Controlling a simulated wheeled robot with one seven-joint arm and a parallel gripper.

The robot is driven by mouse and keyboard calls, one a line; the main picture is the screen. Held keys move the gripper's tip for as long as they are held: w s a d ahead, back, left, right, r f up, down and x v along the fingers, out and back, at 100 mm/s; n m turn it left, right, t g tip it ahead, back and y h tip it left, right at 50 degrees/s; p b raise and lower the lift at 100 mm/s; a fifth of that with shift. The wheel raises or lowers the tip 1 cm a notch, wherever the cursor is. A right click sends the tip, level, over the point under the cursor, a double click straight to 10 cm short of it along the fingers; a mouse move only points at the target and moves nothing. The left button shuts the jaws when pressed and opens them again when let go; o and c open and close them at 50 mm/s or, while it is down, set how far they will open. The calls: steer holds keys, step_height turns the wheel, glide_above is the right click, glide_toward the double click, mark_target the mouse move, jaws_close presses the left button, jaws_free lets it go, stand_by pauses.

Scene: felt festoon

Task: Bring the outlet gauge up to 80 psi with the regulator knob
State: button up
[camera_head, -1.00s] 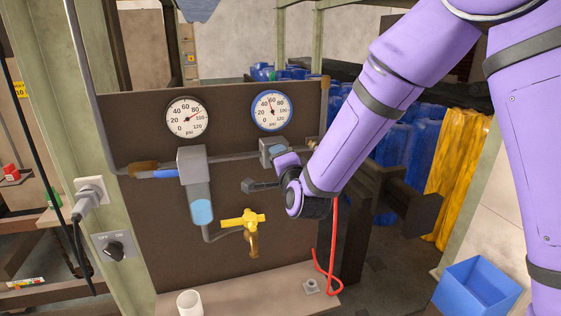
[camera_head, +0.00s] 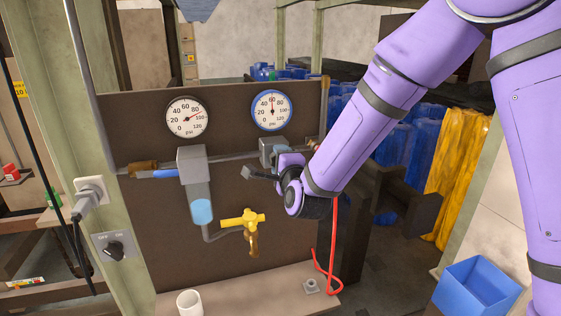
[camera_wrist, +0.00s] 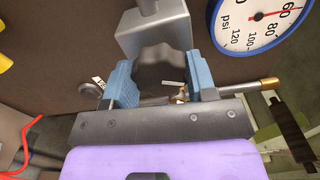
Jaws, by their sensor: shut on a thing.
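The regulator (camera_head: 274,150) is a grey block on the pipe at the right of the brown panel. My gripper (camera_head: 270,166) is beneath it. In the wrist view, the blue pads of my gripper (camera_wrist: 163,82) are shut on the dark lobed regulator knob (camera_wrist: 163,65), one on each side. The knob is mostly hidden in the head view. The blue-rimmed gauge (camera_head: 271,110) stands above the regulator, its red needle at about 60 psi. Part of this gauge (camera_wrist: 262,22) shows in the wrist view. A black-rimmed gauge (camera_head: 187,117) at the left reads between 80 and 100.
A yellow valve (camera_head: 243,220) sits low on the panel. A grey filter with a blue bowl (camera_head: 202,211) hangs to its left. A red hose (camera_head: 330,250) hangs at the right. A white cup (camera_head: 190,303) stands on the ledge, and a blue bin (camera_head: 478,288) stands at lower right.

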steer(key=shift+f, duration=0.1)
steer(key=o, duration=0.9)
steer(key=shift+s, duration=0.1)
steer(key=v, duration=1)
steer(key=shift+s+d, duration=0.1)
steer(key=shift+s, duration=0.2)
